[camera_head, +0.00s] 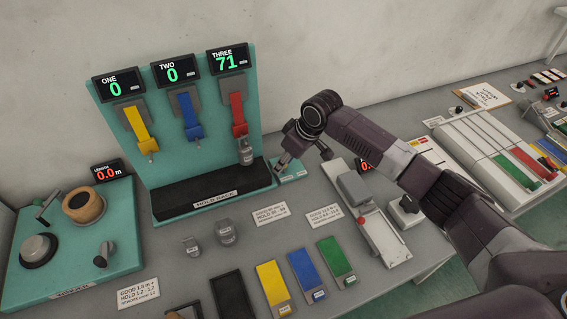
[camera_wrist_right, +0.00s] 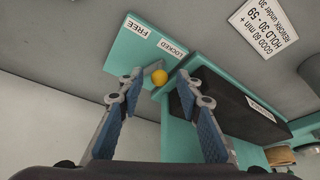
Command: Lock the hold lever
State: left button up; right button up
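The hold lever's yellow ball knob (camera_wrist_right: 159,77) shows in the right wrist view, over a small teal plate (camera_wrist_right: 130,53) marked FREE and LOCKED. The knob lies nearer the LOCKED label in the picture; its stem is not clear. My right gripper (camera_wrist_right: 160,82) is open, with one finger on each side of the knob and gaps visible. In the head view the right gripper (camera_head: 304,160) is above the teal plate (camera_head: 291,171) at the right end of the hold rack (camera_head: 215,190). The knob cannot be made out there. My left gripper is out of view.
A grey weight (camera_head: 246,152) hangs on the red strap (camera_head: 238,114), close left of my gripper; display THREE reads 71. Two loose weights stand in front of the rack. A grey device (camera_head: 355,189) with a red knob stands to the right.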

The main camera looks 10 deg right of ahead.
jog(key=v, duration=1.1)
